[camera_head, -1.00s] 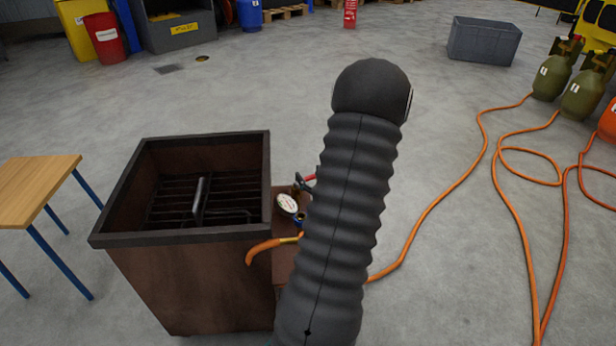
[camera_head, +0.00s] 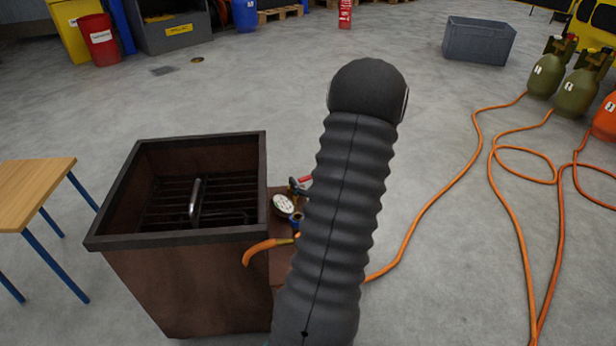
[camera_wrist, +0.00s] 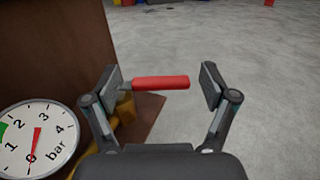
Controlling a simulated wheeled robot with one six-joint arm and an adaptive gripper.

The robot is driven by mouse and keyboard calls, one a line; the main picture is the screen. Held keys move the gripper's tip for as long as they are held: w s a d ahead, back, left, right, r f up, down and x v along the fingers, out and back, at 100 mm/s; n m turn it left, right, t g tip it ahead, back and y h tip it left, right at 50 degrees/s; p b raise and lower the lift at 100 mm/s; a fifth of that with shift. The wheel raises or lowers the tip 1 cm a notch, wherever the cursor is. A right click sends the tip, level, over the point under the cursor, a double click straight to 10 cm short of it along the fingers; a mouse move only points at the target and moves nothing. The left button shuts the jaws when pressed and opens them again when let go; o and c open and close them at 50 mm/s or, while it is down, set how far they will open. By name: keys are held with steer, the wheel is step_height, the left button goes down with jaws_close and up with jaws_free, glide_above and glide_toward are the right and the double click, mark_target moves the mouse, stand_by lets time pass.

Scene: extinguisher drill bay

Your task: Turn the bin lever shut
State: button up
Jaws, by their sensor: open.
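The bin (camera_head: 190,270) is a brown, open-topped metal box with a dark rim and a grate inside. The red lever (camera_wrist: 160,83) shows in the wrist view, lying sideways, with its left end by the left finger and its free end short of the right finger. In the head view a small part of the lever (camera_head: 305,181) shows beside the bin, next to my arm. My gripper (camera_wrist: 162,86) is open, with the lever between its fingers. I cannot tell whether the fingers touch it. The gripper is hidden behind my arm in the head view.
A pressure gauge (camera_wrist: 35,140) sits left of the gripper, its needle near 0; it also shows in the head view (camera_head: 284,205). An orange hose (camera_head: 430,225) runs to green cylinders (camera_head: 580,92) at right. A wooden table (camera_head: 35,190) stands at left.

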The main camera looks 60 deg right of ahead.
steer(key=v, duration=0.7)
